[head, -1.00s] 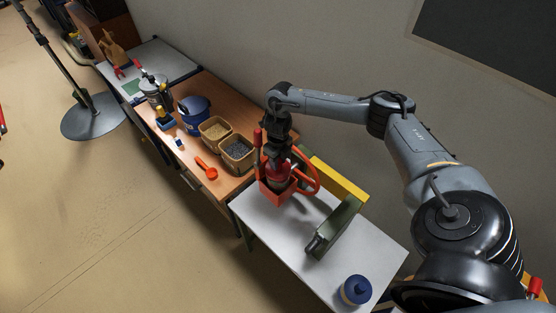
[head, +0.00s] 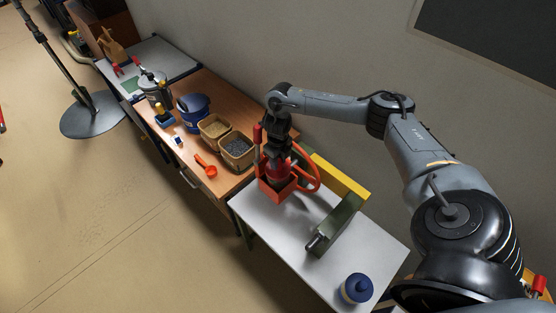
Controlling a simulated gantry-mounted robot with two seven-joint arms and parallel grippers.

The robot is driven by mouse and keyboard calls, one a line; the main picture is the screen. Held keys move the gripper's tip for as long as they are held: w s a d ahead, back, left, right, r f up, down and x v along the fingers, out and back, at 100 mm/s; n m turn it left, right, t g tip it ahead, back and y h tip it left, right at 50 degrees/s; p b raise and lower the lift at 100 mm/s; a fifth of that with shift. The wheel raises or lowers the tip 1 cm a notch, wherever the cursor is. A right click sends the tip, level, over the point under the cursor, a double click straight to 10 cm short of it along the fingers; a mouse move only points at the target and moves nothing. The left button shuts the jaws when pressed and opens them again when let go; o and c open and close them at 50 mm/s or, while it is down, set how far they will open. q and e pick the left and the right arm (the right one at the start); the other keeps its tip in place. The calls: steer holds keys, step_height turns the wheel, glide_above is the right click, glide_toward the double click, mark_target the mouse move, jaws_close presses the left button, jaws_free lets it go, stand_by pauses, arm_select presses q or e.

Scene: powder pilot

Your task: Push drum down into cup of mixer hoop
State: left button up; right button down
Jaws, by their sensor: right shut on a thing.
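The red drum (head: 277,172) is upright in the orange cup (head: 279,192) of the mixer hoop; its lower part is hidden by the cup's walls. The orange hoop (head: 317,178) rises beside it, on a green stand with a yellow bar. My right gripper (head: 276,152) points down from above and is shut on the top of the drum. Its fingertips are partly hidden, and I cannot tell whether the drum touches the cup's floor. My left gripper is not in view.
On the wooden bench are two bins of material (head: 237,150), a blue bucket (head: 193,111) and an orange scoop (head: 206,166). The wall is close behind.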

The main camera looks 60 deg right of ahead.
steer(key=shift+f, duration=0.45)
steer(key=c, duration=0.8)
jaws_free()
steer(key=shift+o, duration=0.5)
steer(key=shift+b, duration=0.3)
